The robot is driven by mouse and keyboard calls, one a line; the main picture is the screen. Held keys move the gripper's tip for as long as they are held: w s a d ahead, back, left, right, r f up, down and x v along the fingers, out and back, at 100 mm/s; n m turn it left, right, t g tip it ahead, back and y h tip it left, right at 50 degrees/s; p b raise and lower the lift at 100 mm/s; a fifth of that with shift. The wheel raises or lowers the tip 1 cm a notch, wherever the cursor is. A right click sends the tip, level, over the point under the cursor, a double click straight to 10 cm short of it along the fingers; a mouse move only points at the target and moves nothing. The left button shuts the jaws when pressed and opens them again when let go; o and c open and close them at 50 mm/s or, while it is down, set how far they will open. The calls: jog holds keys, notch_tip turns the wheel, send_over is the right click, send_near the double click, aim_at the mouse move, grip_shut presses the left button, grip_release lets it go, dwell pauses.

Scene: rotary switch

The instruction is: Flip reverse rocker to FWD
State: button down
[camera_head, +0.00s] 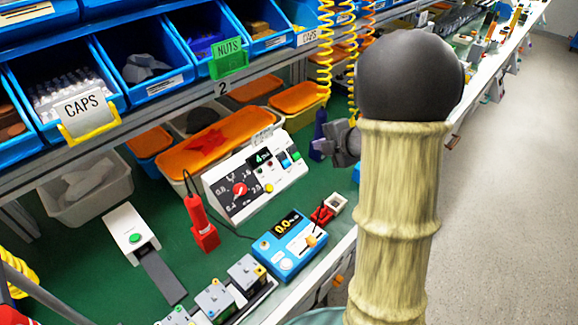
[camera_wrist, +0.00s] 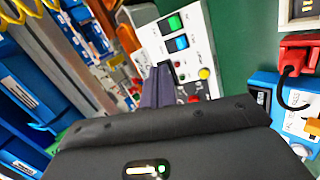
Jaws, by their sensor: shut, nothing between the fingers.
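A white control panel (camera_head: 258,172) stands on the green bench mat, with a red dial (camera_head: 240,189), a small display and several coloured buttons. At its right end are a blue rocker-like part (camera_head: 286,162) and a green one (camera_head: 295,154). Both also show in the wrist view, green (camera_wrist: 175,22) and blue (camera_wrist: 178,43). Their labels are too small to read, so I cannot tell the reverse rocker or its position. My gripper (camera_head: 319,140) is just right of the panel's right end, with purple fingers shut and empty. In the wrist view the fingers (camera_wrist: 157,72) overlap the panel's edge.
A blue device (camera_head: 290,245) with a display stands in front of the panel, and a red handheld tool (camera_head: 203,225) stands to the left. Orange-lidded bins (camera_head: 215,143) sit behind. Blue shelf bins and yellow coiled cords (camera_head: 325,50) hang above. Green mat shows between devices.

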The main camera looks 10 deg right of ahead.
aim_at(284, 156)
jog(key=f+n, duration=0.1)
jog(key=n+g+y, duration=0.1)
jog(key=shift+s+a+f+n, duration=0.2)
jog(key=shift+s+f+n, duration=0.15)
jog(key=shift+f+n, duration=0.05)
jog(key=shift+w+a+f, duration=0.1)
jog(key=b+x, duration=0.1)
jog(key=x, duration=1.2)
jog(key=shift+w+a+f, duration=0.15)
jog(key=shift+w+a, duration=0.05)
jog(key=shift+a, duration=0.1)
jog(key=shift+d, duration=0.1)
